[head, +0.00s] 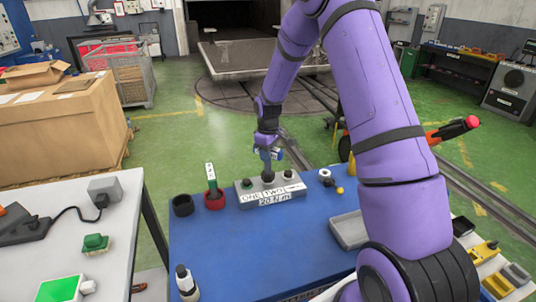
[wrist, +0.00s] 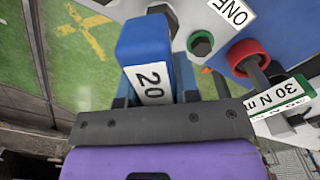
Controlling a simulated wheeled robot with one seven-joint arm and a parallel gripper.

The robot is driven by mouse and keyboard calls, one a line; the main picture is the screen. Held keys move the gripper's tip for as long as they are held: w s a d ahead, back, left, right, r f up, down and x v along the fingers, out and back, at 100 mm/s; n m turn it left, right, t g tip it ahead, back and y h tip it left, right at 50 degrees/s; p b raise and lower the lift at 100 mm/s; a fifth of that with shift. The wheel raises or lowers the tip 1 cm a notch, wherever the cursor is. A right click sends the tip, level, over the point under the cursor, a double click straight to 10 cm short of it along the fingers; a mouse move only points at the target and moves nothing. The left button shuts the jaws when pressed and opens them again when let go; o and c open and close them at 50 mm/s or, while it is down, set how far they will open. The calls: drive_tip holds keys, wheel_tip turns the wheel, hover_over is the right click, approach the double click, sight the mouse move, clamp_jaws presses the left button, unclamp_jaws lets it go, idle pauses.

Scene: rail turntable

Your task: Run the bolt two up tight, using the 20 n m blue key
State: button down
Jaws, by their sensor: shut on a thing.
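The blue key (wrist: 148,42), labelled 20, is held between the fingers of my gripper (wrist: 156,98) in the wrist view. In the head view my gripper (head: 269,152) is over the grey bolt block (head: 243,198), above the place marked TWO. The block carries labels ONE, TWO and 20 N m. Bolt two (head: 267,177) is directly under the gripper, and I cannot tell whether the key's lower end is seated on it. Bolt one (head: 246,183) stands to its left and also shows in the wrist view (wrist: 201,43).
A green 30 N m key (head: 211,176) stands in a red holder (head: 214,201). A black holder (head: 183,205) beside it looks empty. A grey tray (head: 348,231) lies right on the blue table (head: 235,250). A black-and-white bottle-like item (head: 185,280) stands at the front left.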

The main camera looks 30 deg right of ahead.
drive_tip(key=m, duration=0.3)
drive_tip(key=shift+m, duration=1)
drive_tip(key=shift+m, duration=0.7)
drive_tip(key=shift+m, duration=0.6)
drive_tip(key=shift+m, duration=0.7)
